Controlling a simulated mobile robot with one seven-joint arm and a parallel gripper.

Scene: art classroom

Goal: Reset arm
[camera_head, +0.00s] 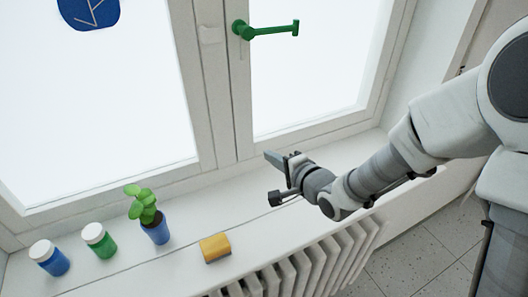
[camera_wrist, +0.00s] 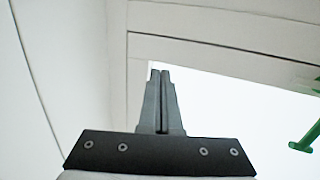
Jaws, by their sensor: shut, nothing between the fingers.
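My gripper (camera_head: 272,158) is at the end of my arm, which reaches in from the right in the head view. It hangs in front of the window above the sill, apart from the objects there. In the wrist view its two fingers (camera_wrist: 160,75) are pressed together with nothing between them. The green window handle (camera_head: 270,30) is above my gripper on the window frame, with its lever pointing right. Part of the handle also shows at the right edge of the wrist view (camera_wrist: 305,140).
On the white sill (camera_head: 190,255) stand a blue jar (camera_head: 52,262), a green jar (camera_head: 102,245) and a potted plant (camera_head: 155,232). A yellow block (camera_head: 214,248) lies near the sill's front edge. A radiator (camera_head: 310,262) is below. Speckled floor (camera_head: 425,255) is clear at lower right.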

